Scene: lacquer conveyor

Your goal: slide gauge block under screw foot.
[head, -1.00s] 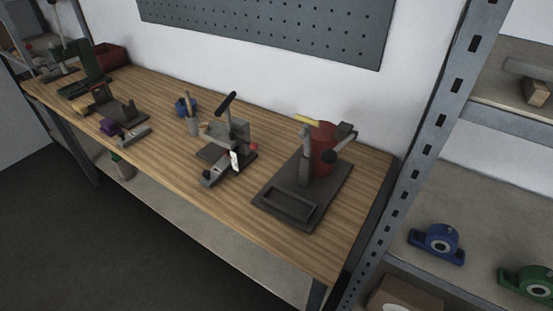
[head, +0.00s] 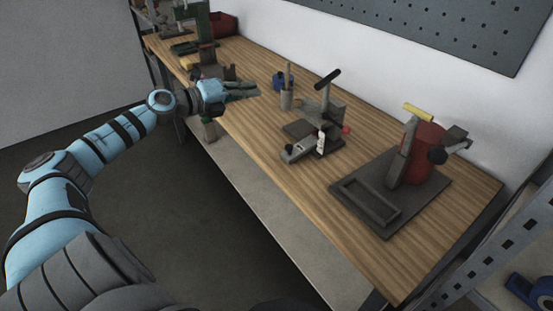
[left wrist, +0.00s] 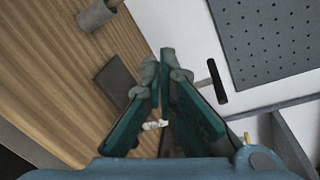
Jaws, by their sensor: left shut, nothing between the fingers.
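My left gripper (head: 245,91) reaches in over the workbench (head: 236,165) from its front edge, left of the fixture. Its fingers are shut and empty; they also show in the left wrist view (left wrist: 165,60). The fixture (head: 334,112) in the middle of the bench has a grey upright body, a black handle (head: 327,79), a red knob and a white tag (head: 320,142). A grey bar with a rounded end (head: 297,150) lies at its front. I cannot tell which part is the screw foot or the gauge block. In the left wrist view the fingers hide much of the fixture.
A dark tray base (head: 386,216) with a red cylinder (head: 424,155) stands to the right. Other fixtures stand at the far left. Bare wood lies along the front edge.

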